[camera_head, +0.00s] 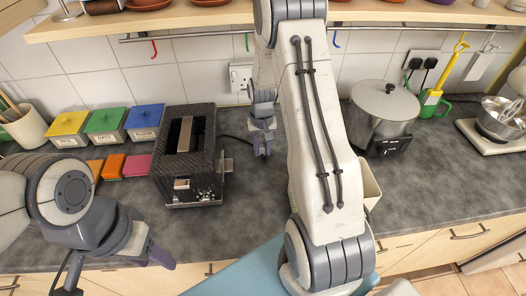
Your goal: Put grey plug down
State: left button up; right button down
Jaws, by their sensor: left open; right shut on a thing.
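My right gripper (262,149) hangs pointing down above the worktop behind and to the right of the black toaster (190,150). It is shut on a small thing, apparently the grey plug. The plug is mostly hidden between the fingers and too small to make out clearly. A dark cord (235,138) runs from behind the toaster toward this gripper. My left gripper (115,272) is open and empty at the lower left, in front of the counter edge.
A white wall socket (241,76) is behind my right gripper. A steel pot (383,108) stands right of my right arm. Canisters with yellow, green and blue lids (145,116) stand left of the toaster. Grey worktop (240,190) is bare right of the toaster.

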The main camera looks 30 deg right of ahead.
aim_at(263, 153)
notch_tip(263, 153, down, 2)
jog(key=shift+f, duration=0.25)
jog(key=shift+f, duration=0.1)
jog(key=shift+f, duration=0.15)
jog(key=c, duration=0.6)
grip_release()
